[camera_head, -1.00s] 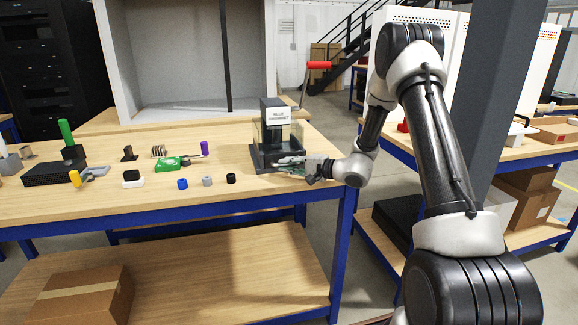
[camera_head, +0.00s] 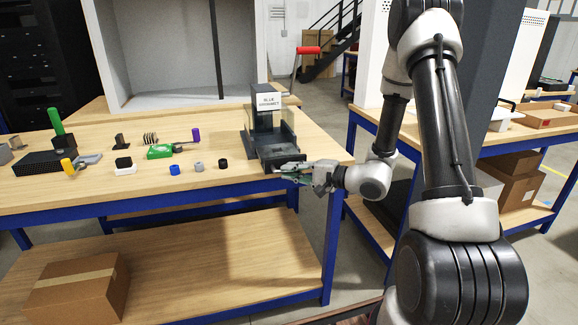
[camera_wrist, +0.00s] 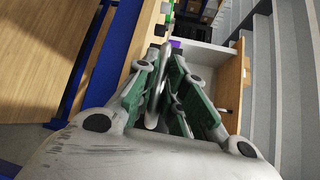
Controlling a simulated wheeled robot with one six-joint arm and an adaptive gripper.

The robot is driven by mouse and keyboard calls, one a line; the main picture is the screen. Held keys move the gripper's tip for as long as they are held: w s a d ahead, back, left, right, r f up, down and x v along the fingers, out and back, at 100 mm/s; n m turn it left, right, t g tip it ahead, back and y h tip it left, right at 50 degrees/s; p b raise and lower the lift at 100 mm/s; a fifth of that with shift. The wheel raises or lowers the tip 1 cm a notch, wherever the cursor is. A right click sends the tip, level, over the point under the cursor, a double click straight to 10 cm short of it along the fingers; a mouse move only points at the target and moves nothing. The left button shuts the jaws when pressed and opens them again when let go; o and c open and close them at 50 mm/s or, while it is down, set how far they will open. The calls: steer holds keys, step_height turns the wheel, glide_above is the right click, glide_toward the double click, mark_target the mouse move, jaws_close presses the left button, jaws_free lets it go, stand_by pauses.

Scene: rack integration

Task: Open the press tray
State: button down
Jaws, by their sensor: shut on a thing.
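The press (camera_head: 266,102) is a dark machine with a white label and a red-ended lever (camera_head: 308,50), standing near the right end of the workbench. Its dark tray (camera_head: 282,155) sticks out of the press front toward the bench's front edge. My gripper (camera_head: 292,172) is at the tray's front, low over the bench edge. In the wrist view my green-padded fingers (camera_wrist: 170,98) are closed around a grey bar, the tray handle (camera_wrist: 155,88). The exact contact is partly hidden by the fingers.
The workbench (camera_head: 225,180) holds a green part (camera_head: 160,152), small blue, grey and black cylinders, and a black block (camera_head: 45,162) to the left. A cardboard box (camera_head: 78,290) sits on the lower shelf. A second bench (camera_head: 450,140) stands at right, behind my arm.

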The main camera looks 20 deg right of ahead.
steer(key=shift+s, duration=0.2)
steer(key=c, duration=1.5)
jaws_free()
steer(key=v, duration=1.2)
